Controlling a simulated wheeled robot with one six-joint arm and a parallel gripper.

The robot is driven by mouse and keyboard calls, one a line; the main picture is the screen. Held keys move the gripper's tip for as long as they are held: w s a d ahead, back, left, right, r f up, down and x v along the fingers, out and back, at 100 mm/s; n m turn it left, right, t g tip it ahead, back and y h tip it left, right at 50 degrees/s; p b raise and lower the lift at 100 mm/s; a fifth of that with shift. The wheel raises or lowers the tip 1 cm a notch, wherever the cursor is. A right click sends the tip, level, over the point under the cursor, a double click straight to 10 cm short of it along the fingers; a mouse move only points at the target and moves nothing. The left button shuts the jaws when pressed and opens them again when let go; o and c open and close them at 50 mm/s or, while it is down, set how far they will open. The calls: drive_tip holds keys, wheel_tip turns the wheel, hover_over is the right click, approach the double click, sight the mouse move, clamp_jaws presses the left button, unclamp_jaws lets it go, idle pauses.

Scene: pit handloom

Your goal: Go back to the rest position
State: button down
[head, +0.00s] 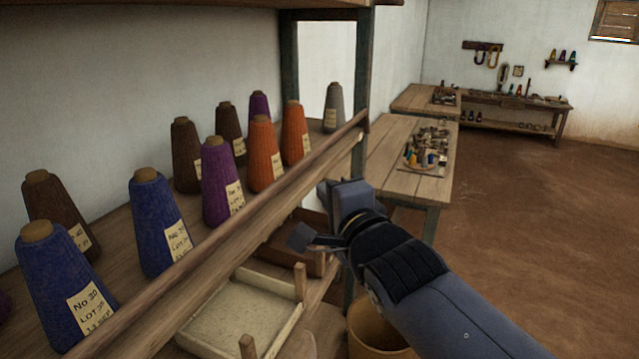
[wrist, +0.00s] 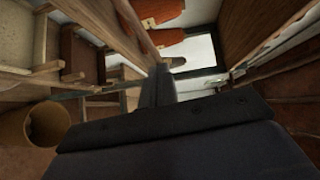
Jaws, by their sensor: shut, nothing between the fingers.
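My gripper (head: 342,192) is in front of the yarn shelf, near its right end post. In the wrist view my gripper (wrist: 158,85) shows as one closed dark shape with nothing held. My arm reaches in from the lower right of the head view. The gripper appears apart from the cones and the shelf's front rail (head: 235,225), though the exact gap cannot be told.
The shelf holds several labelled cones, among them blue (head: 157,222), purple (head: 220,182) and orange (head: 264,153). Below are a pale tray (head: 235,315) and a round bin (head: 372,325). Worktables (head: 385,170) stand behind; open floor (head: 520,215) lies right.

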drive_tip(key=shift+v, duration=0.75)
drive_tip(key=shift+w, duration=0.15)
